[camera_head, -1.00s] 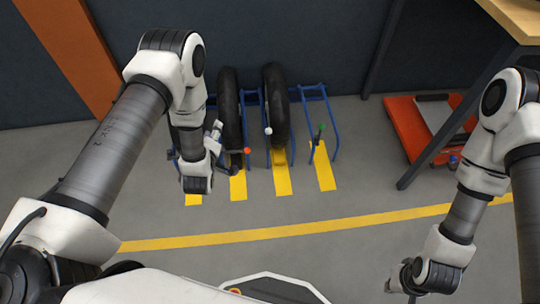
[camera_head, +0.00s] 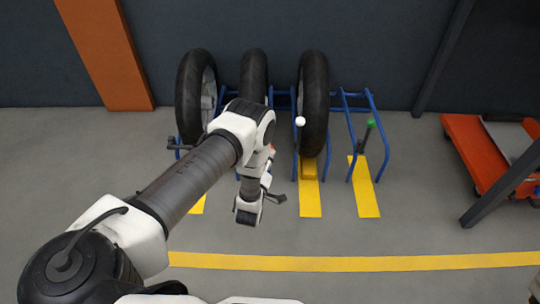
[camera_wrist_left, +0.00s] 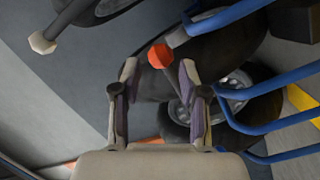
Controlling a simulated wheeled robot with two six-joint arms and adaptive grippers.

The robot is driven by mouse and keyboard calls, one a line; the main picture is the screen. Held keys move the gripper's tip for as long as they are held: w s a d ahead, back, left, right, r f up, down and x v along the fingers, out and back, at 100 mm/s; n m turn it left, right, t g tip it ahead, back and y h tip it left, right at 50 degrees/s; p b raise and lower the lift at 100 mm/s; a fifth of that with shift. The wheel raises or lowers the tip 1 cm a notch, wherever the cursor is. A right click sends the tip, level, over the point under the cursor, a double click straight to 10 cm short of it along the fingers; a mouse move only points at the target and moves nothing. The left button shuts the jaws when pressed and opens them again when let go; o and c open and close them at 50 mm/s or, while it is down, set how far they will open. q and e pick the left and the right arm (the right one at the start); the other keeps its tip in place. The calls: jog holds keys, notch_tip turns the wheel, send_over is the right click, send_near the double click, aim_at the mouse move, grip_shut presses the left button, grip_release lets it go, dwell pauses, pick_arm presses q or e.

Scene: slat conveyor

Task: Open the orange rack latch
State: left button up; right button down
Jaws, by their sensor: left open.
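The orange latch knob (camera_wrist_left: 161,56) on its dark lever (camera_wrist_left: 173,77) shows in the left wrist view, just at the fingertips. My left gripper (camera_wrist_left: 158,68) is open, one finger on each side of the knob and lever in the picture; no contact is visible. In the head view my left arm (camera_head: 205,165) covers most of this latch, and the gripper's fingers are hard to make out. The blue rack (camera_head: 377,150) stands behind the arm. My right gripper is out of view.
Several black tyres, one of them the right tyre (camera_head: 314,100), stand in the rack close to the arm. A white-knobbed latch (camera_head: 300,121) and a green-knobbed latch (camera_head: 370,122) are to the right. An orange cart (camera_head: 470,150) is at far right. Floor in front is clear.

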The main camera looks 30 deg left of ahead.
pick_arm(q)
jog(key=b+x, duration=0.1)
jog(key=x, duration=0.3)
jog(key=shift+w+a+f+b, duration=0.15)
jog(key=shift+w+b, duration=0.15)
jog(key=shift+b, duration=0.1)
grip_shut()
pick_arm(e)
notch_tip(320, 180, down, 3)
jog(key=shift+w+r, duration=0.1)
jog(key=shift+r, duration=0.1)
